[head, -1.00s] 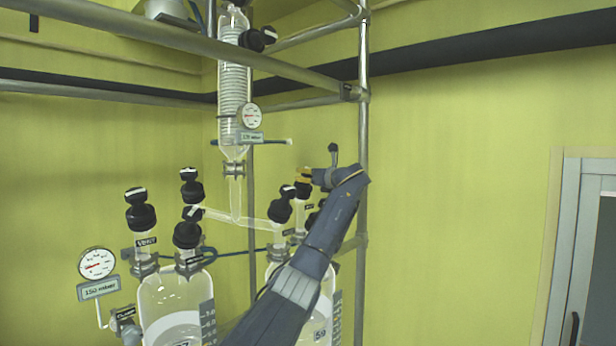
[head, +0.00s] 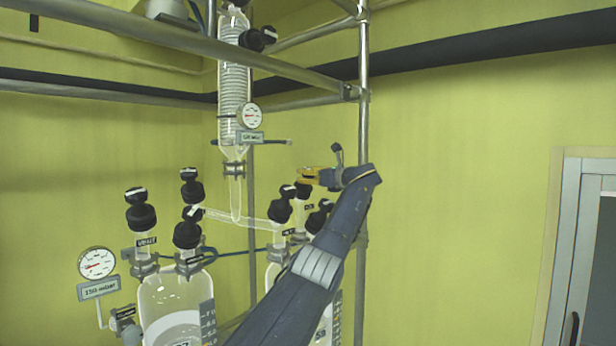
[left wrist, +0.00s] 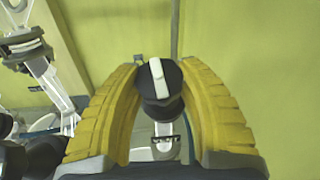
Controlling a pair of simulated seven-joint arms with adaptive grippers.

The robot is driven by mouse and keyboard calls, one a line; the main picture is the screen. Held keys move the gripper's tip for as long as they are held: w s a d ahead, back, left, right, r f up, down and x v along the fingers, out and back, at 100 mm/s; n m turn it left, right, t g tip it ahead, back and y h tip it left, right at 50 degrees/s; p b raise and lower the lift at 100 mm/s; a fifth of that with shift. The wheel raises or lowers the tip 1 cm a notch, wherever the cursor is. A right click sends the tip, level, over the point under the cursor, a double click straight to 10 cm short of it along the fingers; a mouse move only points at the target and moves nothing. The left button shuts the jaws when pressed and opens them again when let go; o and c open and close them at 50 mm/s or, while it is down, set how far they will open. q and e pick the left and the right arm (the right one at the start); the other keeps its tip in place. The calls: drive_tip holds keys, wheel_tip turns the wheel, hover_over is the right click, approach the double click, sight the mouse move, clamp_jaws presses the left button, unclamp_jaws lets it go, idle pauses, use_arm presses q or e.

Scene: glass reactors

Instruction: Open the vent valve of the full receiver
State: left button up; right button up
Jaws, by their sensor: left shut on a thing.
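My left gripper (head: 307,174) is above the right glass receiver (head: 272,272), which my arm mostly hides. In the left wrist view its yellow fingers (left wrist: 160,100) are shut around a black valve knob (left wrist: 160,92) with a white bar on top. The bar runs nearly up and down, slightly tilted. The knob also shows just below the fingers in the head view (head: 303,191); its tag is too small to read. The left receiver (head: 172,300) holds pale liquid and has a black valve marked VENT (head: 140,215). The right receiver's liquid level is hidden. My right gripper is not in view.
Other black-capped valves (head: 280,209) stand close to the held knob. A coiled glass condenser (head: 234,95) hangs behind, with a gauge. A steel post (head: 364,80) rises close to the right of my wrist. A pressure gauge (head: 96,263) is at far left. The right side is open.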

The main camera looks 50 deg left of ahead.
use_arm(q)
drive_tip(key=o, duration=1.3)
drive_tip(key=shift+d, duration=0.1)
drive_tip(key=d, duration=0.8)
drive_tip(key=w+d, duration=0.1)
drive_tip(key=d, duration=0.3)
